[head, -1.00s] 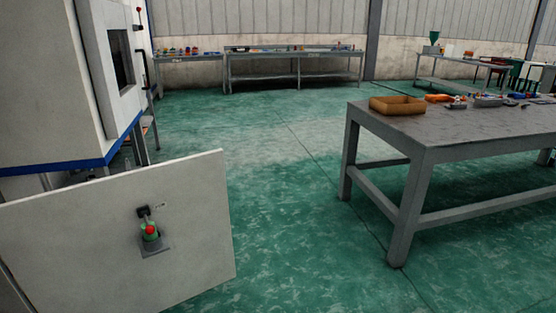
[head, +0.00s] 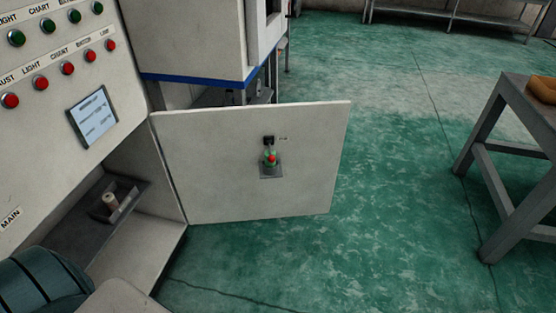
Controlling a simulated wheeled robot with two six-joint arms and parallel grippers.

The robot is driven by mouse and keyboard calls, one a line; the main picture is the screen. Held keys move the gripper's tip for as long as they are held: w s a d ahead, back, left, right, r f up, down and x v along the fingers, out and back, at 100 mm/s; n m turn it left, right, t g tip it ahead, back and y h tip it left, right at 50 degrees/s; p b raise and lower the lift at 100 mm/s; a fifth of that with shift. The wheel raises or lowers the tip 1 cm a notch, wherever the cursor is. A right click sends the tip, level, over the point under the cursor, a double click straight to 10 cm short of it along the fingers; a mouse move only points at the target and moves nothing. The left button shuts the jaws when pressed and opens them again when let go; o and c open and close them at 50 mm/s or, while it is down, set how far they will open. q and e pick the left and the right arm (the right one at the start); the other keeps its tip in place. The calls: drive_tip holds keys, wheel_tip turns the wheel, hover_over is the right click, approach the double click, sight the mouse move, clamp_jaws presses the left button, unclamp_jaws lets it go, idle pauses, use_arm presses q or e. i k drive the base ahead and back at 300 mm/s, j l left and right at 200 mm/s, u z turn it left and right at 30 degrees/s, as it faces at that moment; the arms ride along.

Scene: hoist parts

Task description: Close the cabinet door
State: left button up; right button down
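The cabinet door (head: 225,180) is a flat white panel that stands wide open, hinged at its left edge on the cabinet (head: 70,160). The cabinet's opening beside the hinge shows a dark shelf (head: 100,215) inside with a small pale cylinder (head: 111,201). Neither gripper shows in the head view. Dark teal and pale parts at the bottom left look like my own arm.
A control panel with red and green buttons and a small screen (head: 92,115) is above the opening. Another white machine (head: 190,40) stands behind the door. A grey table (head: 520,130) is at the right. Green floor (head: 400,200) is clear between door and table.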

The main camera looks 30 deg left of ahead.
sight(214, 158)
drive_tip(key=i+l+z, duration=0.3)
drive_tip(key=i, duration=0.45)
drive_tip(key=i+j+z, duration=0.1)
drive_tip(key=i+z, duration=0.25)
drive_tip(key=i, duration=0.4)
drive_tip(key=i+u, duration=0.7)
drive_tip(key=i, duration=0.15)
drive_tip(key=i+l+u, duration=0.25)
drive_tip(key=i+u, duration=0.15)
drive_tip(key=i+l+u, duration=0.35)
drive_tip(key=i+u, duration=0.2)
drive_tip(key=u, duration=0.25)
drive_tip(key=i+l+u, duration=0.2)
drive_tip(key=u, duration=0.25)
drive_tip(key=i+l+u, duration=0.15)
drive_tip(key=u, duration=0.3)
drive_tip(key=i+l+u, duration=0.15)
drive_tip(key=l+u, duration=0.15)
drive_tip(key=u, duration=0.15)
drive_tip(key=l+u, duration=0.25)
drive_tip(key=u, duration=0.2)
drive_tip(key=i, duration=0.05)
